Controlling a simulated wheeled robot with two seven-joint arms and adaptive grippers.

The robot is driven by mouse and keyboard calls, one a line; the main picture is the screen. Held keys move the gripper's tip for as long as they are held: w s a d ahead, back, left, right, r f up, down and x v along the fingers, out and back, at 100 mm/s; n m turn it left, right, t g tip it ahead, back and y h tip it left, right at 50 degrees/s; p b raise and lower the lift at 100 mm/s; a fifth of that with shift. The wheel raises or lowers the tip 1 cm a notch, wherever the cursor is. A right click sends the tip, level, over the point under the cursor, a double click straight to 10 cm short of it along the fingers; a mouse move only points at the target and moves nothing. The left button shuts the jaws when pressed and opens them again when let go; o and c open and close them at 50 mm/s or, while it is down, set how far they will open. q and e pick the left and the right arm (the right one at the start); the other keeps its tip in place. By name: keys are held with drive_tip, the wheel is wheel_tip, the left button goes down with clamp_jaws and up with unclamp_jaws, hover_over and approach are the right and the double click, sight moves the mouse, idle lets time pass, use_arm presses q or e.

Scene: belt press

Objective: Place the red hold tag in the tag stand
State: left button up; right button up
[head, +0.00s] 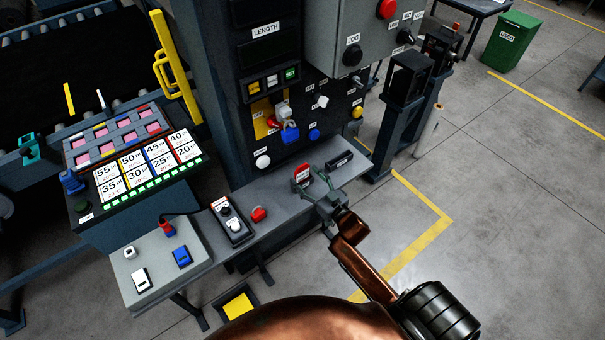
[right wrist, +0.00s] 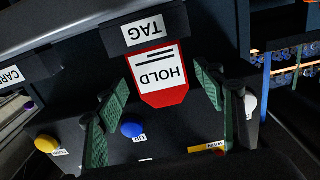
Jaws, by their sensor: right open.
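The red hold tag (head: 302,172) has a white label and stands at the dark tag stand on the grey shelf. In the right wrist view the hold tag (right wrist: 160,78) appears upside down, its edge meeting the dark block of the tag stand (right wrist: 145,27), whose label reads TAG. How deep it sits in the stand cannot be told. My right gripper (head: 316,186) is open around the tag. In the right wrist view its green finger pads are on both sides of the tag, with a gap on each side. My left gripper is not in view.
A dark card holder (head: 339,160) is to the right of the tag on the shelf (head: 272,196). A red lock (head: 258,214) and a button box (head: 231,219) are to the left.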

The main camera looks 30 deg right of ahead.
drive_tip(key=s, duration=0.9)
drive_tip(key=shift+s+d, duration=0.25)
drive_tip(key=shift+d, duration=0.15)
drive_tip(key=s+d+f+g+h, duration=0.1)
drive_tip(key=s+f+g, duration=0.25)
drive_tip(key=f, duration=0.95)
drive_tip(key=s+f+g, duration=0.2)
drive_tip(key=s+f, duration=0.3)
drive_tip(key=f, duration=0.8)
drive_tip(key=s+d+f+g+h, duration=0.1)
drive_tip(key=s+f+g, duration=0.25)
drive_tip(key=f, duration=0.95)
drive_tip(key=s+a+f+g, duration=0.2)
drive_tip(key=s+f, duration=0.5)
drive_tip(key=s, duration=0.4)
drive_tip(key=s+a+f+g, duration=0.2)
drive_tip(key=s+f, duration=0.5)
drive_tip(key=s, duration=0.5)
drive_tip(key=s+a+f+g, duration=0.3)
drive_tip(key=s+f, duration=0.4)
drive_tip(key=s, duration=0.5)
drive_tip(key=shift+s+f+n+g+y, duration=0.15)
drive_tip(key=shift+n+g+y, duration=0.15)
drive_tip(key=shift+g, duration=0.3)
